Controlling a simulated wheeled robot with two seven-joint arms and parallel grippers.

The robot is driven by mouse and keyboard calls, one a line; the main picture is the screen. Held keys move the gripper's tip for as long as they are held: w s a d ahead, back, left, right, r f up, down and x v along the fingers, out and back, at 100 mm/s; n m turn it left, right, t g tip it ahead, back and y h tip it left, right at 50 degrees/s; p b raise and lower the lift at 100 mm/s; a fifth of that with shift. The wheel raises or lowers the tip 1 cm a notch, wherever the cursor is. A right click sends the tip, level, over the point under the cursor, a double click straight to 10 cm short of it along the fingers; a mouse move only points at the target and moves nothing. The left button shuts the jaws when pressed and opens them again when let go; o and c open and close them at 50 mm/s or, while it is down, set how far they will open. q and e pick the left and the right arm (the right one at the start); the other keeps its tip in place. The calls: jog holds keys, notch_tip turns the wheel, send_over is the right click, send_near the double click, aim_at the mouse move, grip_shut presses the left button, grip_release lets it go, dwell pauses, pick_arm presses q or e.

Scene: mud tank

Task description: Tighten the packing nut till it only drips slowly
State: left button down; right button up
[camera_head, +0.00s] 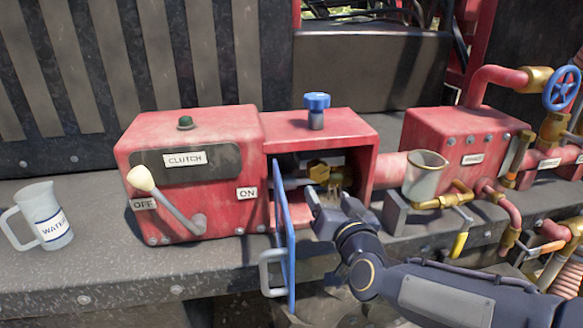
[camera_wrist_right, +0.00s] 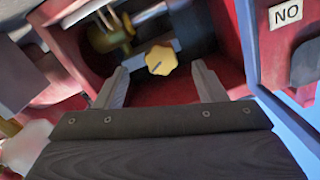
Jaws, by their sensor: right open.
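In the right wrist view the yellow nut (camera_wrist_right: 160,60) shows face-on with a dark mark. A rounder brass fitting (camera_wrist_right: 112,35) lies beside it. My right gripper (camera_head: 325,195) is at the housing's opening, just in front of and below the nut. In the wrist view its two fingers (camera_wrist_right: 162,86) are apart, with nothing between them, and the nut is beyond their tips. I cannot make out any dripping. My left gripper is not in view.
A blue door (camera_head: 290,235) stands open at the housing's left side. The clutch lever (camera_head: 170,200) is on the red box at left. A blue knob (camera_head: 317,108) tops the housing. A cup (camera_head: 425,174) stands at right, a water jug (camera_head: 43,215) far left.

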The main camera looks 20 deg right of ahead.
aim_at(319, 175)
jog(key=shift+t+h, duration=0.3)
jog(key=x, duration=0.3)
jog(key=p+x, duration=0.1)
jog(key=x, duration=0.1)
jog(key=r+x, duration=0.1)
jog(key=x, duration=0.2)
jog(key=shift+w+d+p, duration=0.15)
jog(key=shift+w+p, duration=0.15)
jog(key=c, duration=1)
jog(key=m+b, duration=0.1)
jog(key=b, duration=0.1)
jog(key=m+b, duration=0.2)
jog(key=shift+f, duration=0.25)
jog(key=m+b, duration=0.2)
jog(key=m, duration=0.1)
jog(key=shift+r+b, duration=0.1)
jog(key=shift+b, duration=0.25)
jog(key=shift+r+m+b, duration=0.1)
jog(key=shift+m+b, duration=0.45)
jog(key=shift+m, duration=0.35)
